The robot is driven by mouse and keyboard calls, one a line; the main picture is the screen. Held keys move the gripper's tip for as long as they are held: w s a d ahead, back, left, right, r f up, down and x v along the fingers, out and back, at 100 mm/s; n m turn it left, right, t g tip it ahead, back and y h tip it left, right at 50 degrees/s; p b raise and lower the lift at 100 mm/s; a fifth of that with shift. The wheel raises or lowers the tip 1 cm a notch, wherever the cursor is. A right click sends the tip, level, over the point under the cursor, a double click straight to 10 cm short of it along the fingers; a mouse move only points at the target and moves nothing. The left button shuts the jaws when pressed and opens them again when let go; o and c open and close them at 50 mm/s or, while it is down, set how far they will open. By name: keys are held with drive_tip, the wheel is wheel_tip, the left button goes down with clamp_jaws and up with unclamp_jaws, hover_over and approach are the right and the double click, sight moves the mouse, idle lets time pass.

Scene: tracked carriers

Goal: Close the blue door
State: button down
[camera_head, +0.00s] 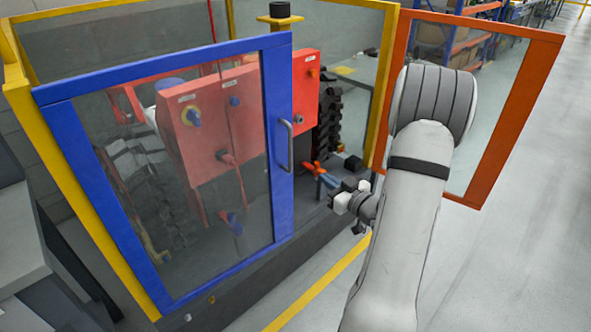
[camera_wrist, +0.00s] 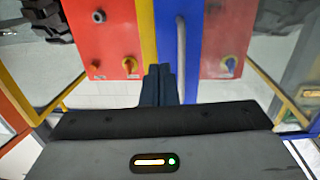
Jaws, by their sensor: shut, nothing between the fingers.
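The blue door (camera_head: 277,140) is a blue frame around a clear pane, at the left of the head view. Its grey handle (camera_head: 287,146) is upright near its right edge. In the wrist view the blue frame (camera_wrist: 168,30) and handle (camera_wrist: 182,55) stand just beyond the fingers, beside a yellow post (camera_wrist: 147,35). I cannot tell whether the door lies flush with that post. My gripper (camera_head: 340,202) is right of and below the handle in the head view. Its dark fingers (camera_wrist: 160,84) are together and empty in the wrist view. Contact with the door cannot be made out.
An orange-framed door (camera_head: 511,125) stands open at the right, behind my arm. Red cabinets (camera_head: 305,90) with knobs and dark machinery stand inside the yellow-framed enclosure (camera_head: 382,90). A grey bench (camera_head: 22,250) is at the far left. Floor at the right is clear.

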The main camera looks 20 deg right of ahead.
drive_tip(key=x, duration=1.3)
drive_tip(key=shift+w+a, duration=0.25)
drive_tip(key=shift+r, duration=0.1)
